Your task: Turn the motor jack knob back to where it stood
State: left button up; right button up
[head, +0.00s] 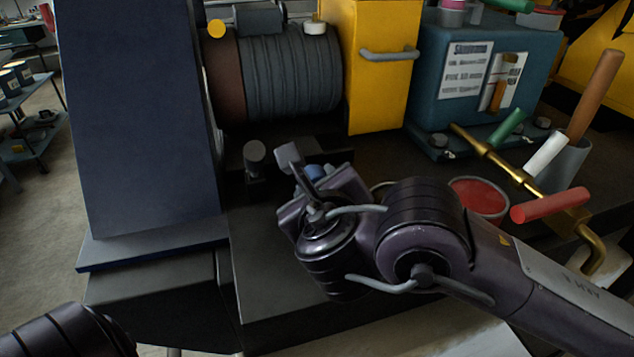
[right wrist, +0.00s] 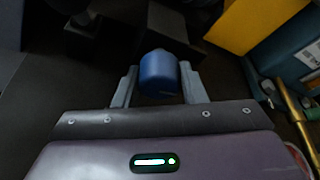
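The motor jack knob, a blue cylinder (right wrist: 158,72), shows in the right wrist view at the upper middle. In the head view only a small blue part of it (head: 315,173) shows behind my right wrist. I see no mark that tells the knob's turn angle. My left gripper is out of view.
A dark block with a round top (head: 255,158) stands just left of the right gripper. Behind are a ribbed grey motor (head: 292,75), a yellow box (head: 378,80) and a blue-green box (head: 475,85). A dark blue slanted panel (head: 135,120) rises on the left. A brass crank (head: 490,155) lies on the right.

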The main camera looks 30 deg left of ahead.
jog(key=c, duration=0.4)
jog(key=m+g+y+b, duration=0.1)
jog(key=m, duration=0.1)
jog(key=shift+f+m+b, duration=0.1)
jog(key=shift+m+b, duration=0.2)
jog(key=shift+b, duration=0.1)
jog(key=shift+m+g+y+b, duration=0.5)
jog(key=shift+m+g+b, duration=0.3)
jog(key=shift+m+b, duration=0.25)
jog(key=o, duration=1)
jog(key=shift+d, duration=0.1)
